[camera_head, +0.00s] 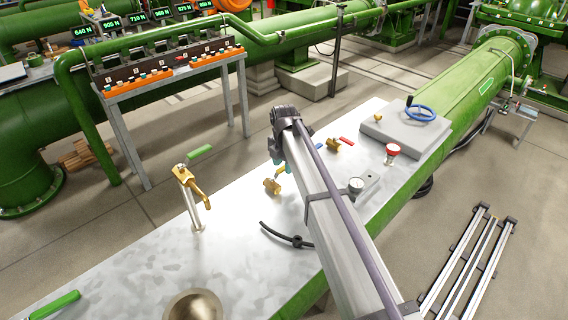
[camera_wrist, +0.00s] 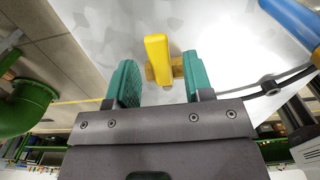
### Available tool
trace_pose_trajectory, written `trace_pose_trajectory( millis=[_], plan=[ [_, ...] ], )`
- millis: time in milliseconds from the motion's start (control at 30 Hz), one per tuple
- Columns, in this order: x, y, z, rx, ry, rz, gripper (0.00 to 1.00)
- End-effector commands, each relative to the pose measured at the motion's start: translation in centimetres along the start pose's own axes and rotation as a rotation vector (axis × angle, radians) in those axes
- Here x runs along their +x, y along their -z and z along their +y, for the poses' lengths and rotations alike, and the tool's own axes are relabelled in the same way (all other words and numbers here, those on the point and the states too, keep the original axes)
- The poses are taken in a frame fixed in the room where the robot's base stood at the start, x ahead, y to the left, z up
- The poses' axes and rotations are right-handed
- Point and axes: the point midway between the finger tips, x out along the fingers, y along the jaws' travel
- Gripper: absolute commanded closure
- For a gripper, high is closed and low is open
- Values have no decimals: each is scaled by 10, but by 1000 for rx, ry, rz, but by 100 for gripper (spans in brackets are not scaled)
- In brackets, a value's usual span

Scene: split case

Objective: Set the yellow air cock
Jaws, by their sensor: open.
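The yellow air cock (camera_wrist: 158,60) shows in the wrist view as a yellow lever on a small brass body, above a pale metal surface. My gripper (camera_wrist: 160,82) has two teal fingers, open, one on each side of the lever with a gap on both sides; the right finger is nearer and overlaps part of the brass body. In the head view my gripper (camera_head: 279,166) is over the bench, mostly hidden by my arm. A small brass fitting (camera_head: 272,187) lies just below it there; its lever is hard to make out.
The metal bench (camera_head: 130,275) also bears a brass tap on a post (camera_head: 190,185), a black curved hose (camera_head: 285,238), a red lever (camera_head: 347,140), gauges (camera_head: 356,184) and a blue handwheel (camera_head: 420,112). A blue bar (camera_wrist: 292,20) shows at the wrist view's upper right.

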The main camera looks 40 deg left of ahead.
Motion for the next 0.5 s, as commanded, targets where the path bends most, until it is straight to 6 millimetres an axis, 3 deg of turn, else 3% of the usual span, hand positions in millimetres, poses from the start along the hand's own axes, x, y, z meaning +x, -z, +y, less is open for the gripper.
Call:
trace_pose_trajectory(
  millis=[167,500],
  plan=[
    [-25,0,0,0,0,0,53],
    [-104,0,0,0,0,0,53]
  ],
)
